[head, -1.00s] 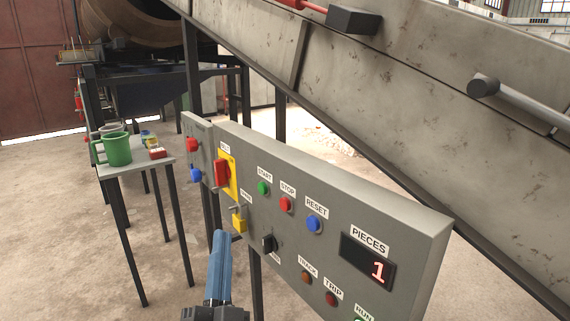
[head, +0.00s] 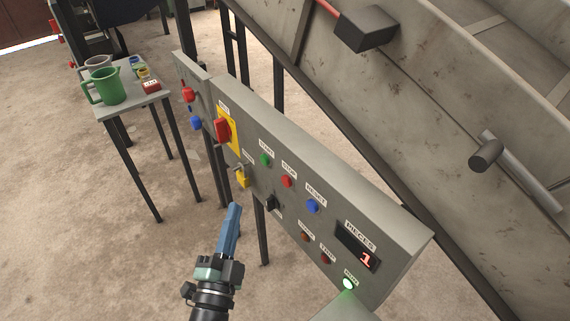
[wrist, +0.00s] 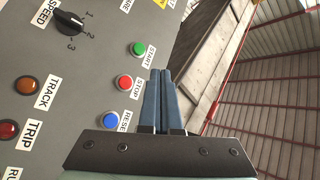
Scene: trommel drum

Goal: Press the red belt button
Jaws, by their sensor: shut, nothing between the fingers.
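The grey control panel (head: 320,190) carries a red button (head: 287,181) labelled STOP. It also shows in the wrist view (wrist: 124,83), left of my fingers. No label reading "belt" is legible at either red button. My gripper (head: 237,207) is shut and empty, with slim blue fingers pointing up. In the head view it appears below the panel's yellow padlock-like part; in the wrist view its fingertips (wrist: 160,72) appear right of the buttons.
A green START button (head: 265,159) and blue RESET button (head: 313,206) flank STOP. A red switch on yellow (head: 223,130), black knob (head: 270,203) and lit green lamp (head: 348,284) are also on the panel. A small table (head: 128,106) with mugs stands left. A conveyor rises behind.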

